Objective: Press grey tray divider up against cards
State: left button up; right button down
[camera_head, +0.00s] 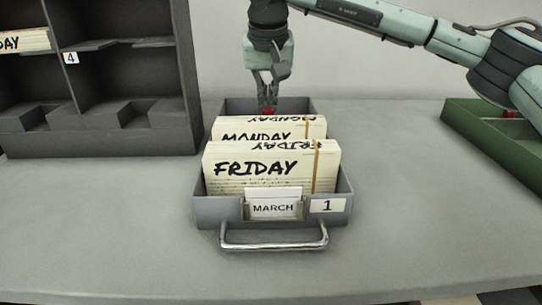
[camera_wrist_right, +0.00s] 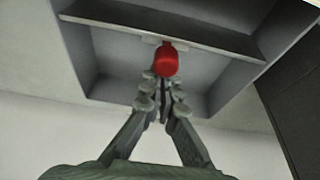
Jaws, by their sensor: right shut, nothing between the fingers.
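The grey tray (camera_head: 343,208) labelled MARCH 1 lies on the table with two card blocks in it. The FRIDAY cards (camera_head: 250,178) stand in front and the MONDAY cards (camera_head: 262,128) stand behind them. My right gripper (camera_head: 267,100) is shut and empty, pointing down into the tray's back part behind the MONDAY cards. In the right wrist view the grey divider (camera_wrist_right: 205,39) crosses the tray and carries a red knob (camera_wrist_right: 167,60). The right fingertips (camera_wrist_right: 160,82) are close to the knob; I cannot tell whether they touch it. The head view hides most of the divider. My left gripper is not in view.
A dark grey shelf unit (camera_head: 187,75) with compartments stands at the left, holding some cards (camera_head: 27,40). A green tray (camera_head: 480,135) lies at the right under my right arm.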

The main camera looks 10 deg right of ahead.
aim_at(269, 137)
jog(key=shift+s+a+b, duration=0.25)
jog(key=shift+s+b, duration=0.05)
jog(key=shift+s, duration=0.7)
jog(key=shift+s+a+b, duration=0.15)
jog(key=shift+s+b, duration=0.15)
jog(key=shift+s, duration=0.65)
jog(key=shift+s+a+b, duration=0.2)
jog(key=shift+s+b, duration=0.1)
jog(key=shift+s, duration=0.6)
jog(key=shift+s+a, duration=0.1)
jog(key=shift+s, duration=0.45)
jog(key=shift+s+a+b, duration=0.25)
jog(key=shift+s+b, duration=0.3)
jog(key=shift+s, duration=0.75)
jog(key=shift+s+a+f, duration=0.1)
jog(key=shift+s+a, duration=0.1)
jog(key=shift+s, duration=0.7)
jog(key=shift+s+a+b, duration=0.25)
jog(key=shift+s+b, duration=0.25)
jog(key=shift+s, duration=0.6)
jog(key=shift+s+a, duration=0.2)
jog(key=shift+s, duration=0.9)
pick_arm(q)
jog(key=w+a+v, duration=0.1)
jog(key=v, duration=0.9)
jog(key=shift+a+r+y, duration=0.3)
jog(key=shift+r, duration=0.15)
pick_arm(e)
jog(key=shift+w, duration=0.1)
